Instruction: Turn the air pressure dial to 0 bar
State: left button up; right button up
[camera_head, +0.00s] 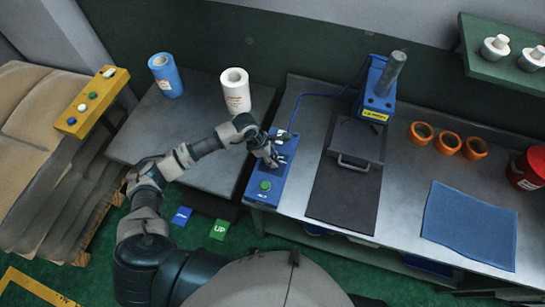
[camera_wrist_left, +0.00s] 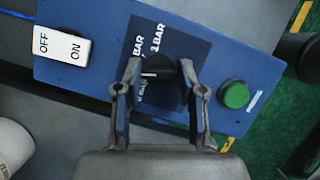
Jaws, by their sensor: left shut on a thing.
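The blue control box (camera_head: 254,195) lies on the left end of the steel bench; its surface also shows in the left wrist view (camera_wrist_left: 215,50). The air pressure dial (camera_wrist_left: 163,88) is a black knob on a dark label panel (camera_wrist_left: 180,45) with several "BAR" markings, some cut off or hidden. A short pale mark shows on the knob, toward its left side; I cannot tell which value it points to. My left gripper (camera_head: 270,156) is over the box, its two fingers (camera_wrist_left: 160,72) shut on the dial, one on each side. My right gripper is not in view.
On the box, a white OFF/ON switch (camera_wrist_left: 62,46) sits left of the dial and a green button (camera_wrist_left: 234,94) right of it. A press (camera_head: 376,95) stands right of the box. Two rolls, blue (camera_head: 166,75) and white (camera_head: 235,90), stand on the side table.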

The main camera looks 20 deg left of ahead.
pick_arm(q)
jog(key=n+t, duration=0.1)
jog(key=n, duration=0.1)
jog(key=n+t+y, duration=0.1)
jog(key=n, duration=0.2)
jog(key=shift+d+n+t+y, duration=0.1)
jog(key=shift+n+t+y, duration=0.2)
jog(key=shift+n, duration=0.95)
jog(key=shift+n+t+y, duration=0.2)
jog(key=shift+n+y, duration=0.2)
jog(key=shift+n, duration=0.85)
jog(key=o, duration=1.1)
jog(key=shift+o, duration=0.2)
jog(key=shift+s, duration=0.1)
jog(key=v, duration=1.1)
jog(key=shift+r, duration=0.4)
jog(key=shift+s, duration=0.1)
